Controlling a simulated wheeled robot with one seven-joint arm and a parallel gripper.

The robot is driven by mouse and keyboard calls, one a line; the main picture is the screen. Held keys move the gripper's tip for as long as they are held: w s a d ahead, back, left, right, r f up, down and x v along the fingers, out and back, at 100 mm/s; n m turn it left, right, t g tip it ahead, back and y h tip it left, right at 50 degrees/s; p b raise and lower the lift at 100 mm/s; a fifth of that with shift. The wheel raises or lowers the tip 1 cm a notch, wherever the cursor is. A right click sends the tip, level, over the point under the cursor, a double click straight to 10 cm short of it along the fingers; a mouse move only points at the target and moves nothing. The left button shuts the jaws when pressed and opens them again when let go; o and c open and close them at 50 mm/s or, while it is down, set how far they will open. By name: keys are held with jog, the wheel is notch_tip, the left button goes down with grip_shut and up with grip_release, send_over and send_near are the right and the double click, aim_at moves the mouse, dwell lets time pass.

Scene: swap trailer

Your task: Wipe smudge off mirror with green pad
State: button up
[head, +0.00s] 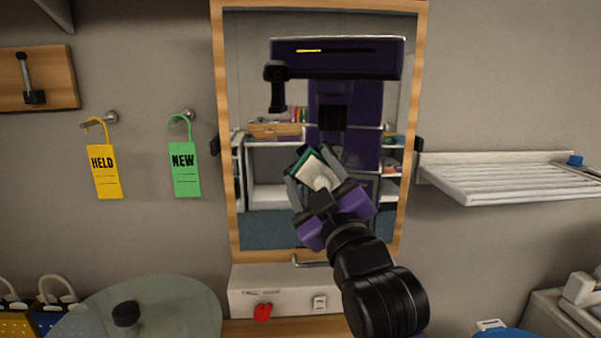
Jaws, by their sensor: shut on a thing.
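The mirror (274,24) hangs on the wall in a light wooden frame. It reflects my purple body and shelves behind me. My gripper (316,181) is in front of the mirror's lower middle, shut on the green pad (305,161). The pad shows a green edge and a pale face between the fingers. I cannot tell whether the pad touches the glass, since gripper and reflection overlap. I cannot make out a smudge; it may be hidden behind my gripper and arm.
A yellow HELD tag (104,172) and a green NEW tag (185,169) hang on pegs at left. A white slatted rack (500,180) juts out at right. Below stand a white box (285,287) with a red knob and a round table (170,310).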

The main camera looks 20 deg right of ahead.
aim_at(284, 162)
jog(key=shift+s+d, duration=0.45)
jog(key=shift+d, duration=0.9)
jog(key=shift+s+d, duration=0.4)
jog(key=shift+d, duration=1)
jog(key=shift+s+d, duration=0.45)
jog(key=shift+d, duration=0.9)
jog(key=shift+w+a+p, duration=0.2)
jog(key=shift+w+a, duration=0.2)
jog(key=shift+a, duration=0.9)
jog(key=shift+w+a+p, duration=0.15)
jog(key=shift+w+a, duration=0.3)
jog(key=shift+a, duration=0.85)
jog(key=shift+w+a+p, duration=0.2)
jog(key=shift+w+a, duration=0.2)
jog(key=shift+a, duration=0.9)
jog(key=shift+w+a, duration=0.3)
jog(key=shift+a, duration=0.7)
jog(key=shift+w+a, duration=0.25)
jog(key=shift+a, duration=0.7)
jog(key=shift+c, duration=0.2)
jog(key=shift+s, duration=0.1)
jog(key=shift+s+a, duration=0.3)
jog(key=shift+s, duration=0.65)
jog(key=shift+s+a, duration=0.3)
jog(key=shift+s, duration=0.6)
jog(key=shift+s+a, duration=0.3)
jog(key=shift+s, duration=0.65)
